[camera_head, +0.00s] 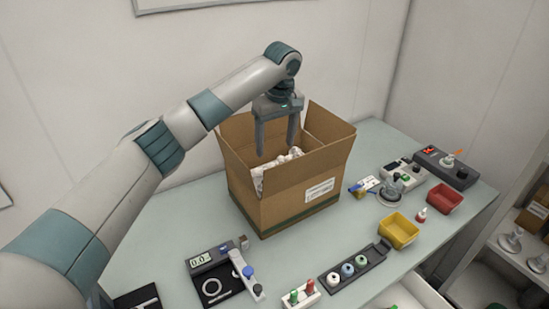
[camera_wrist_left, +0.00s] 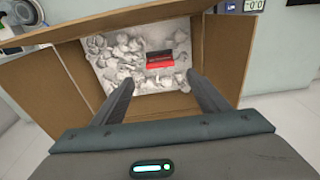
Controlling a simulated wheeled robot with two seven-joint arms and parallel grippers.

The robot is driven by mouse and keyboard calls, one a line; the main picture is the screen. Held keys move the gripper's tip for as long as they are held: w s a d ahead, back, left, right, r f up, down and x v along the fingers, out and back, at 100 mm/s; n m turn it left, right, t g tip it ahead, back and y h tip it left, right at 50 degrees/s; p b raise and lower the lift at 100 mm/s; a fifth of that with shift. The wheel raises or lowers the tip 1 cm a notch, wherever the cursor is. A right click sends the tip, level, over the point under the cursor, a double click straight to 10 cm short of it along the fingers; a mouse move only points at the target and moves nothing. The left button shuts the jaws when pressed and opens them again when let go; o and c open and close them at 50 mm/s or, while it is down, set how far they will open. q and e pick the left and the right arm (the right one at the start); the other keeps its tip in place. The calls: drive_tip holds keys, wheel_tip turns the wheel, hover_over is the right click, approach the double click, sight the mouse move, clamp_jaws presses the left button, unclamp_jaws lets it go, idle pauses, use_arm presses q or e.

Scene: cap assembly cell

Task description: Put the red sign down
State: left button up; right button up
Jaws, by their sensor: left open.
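The red sign (camera_wrist_left: 160,60) lies on white crumpled packing paper (camera_wrist_left: 115,60) inside the open cardboard box, seen in the left wrist view; a dark strip runs along its upper edge. In the head view the box's front wall hides the sign. My left gripper (camera_head: 276,152) points down into the cardboard box (camera_head: 290,208), its fingers spread apart and empty. In the left wrist view the fingers (camera_wrist_left: 165,88) stand to either side below the sign, not touching it. My right gripper is not in view.
The box flaps stand open around the gripper. On the table, a yellow bin (camera_head: 398,232), a red bin (camera_head: 444,199), a dark rack (camera_head: 354,268) with several round pieces and a scale-like device (camera_head: 215,278) surround the box. The tabletop left of the box is clear.

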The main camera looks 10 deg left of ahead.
use_arm(q)
drive_tip(key=shift+r, duration=0.55)
idle(0.4)
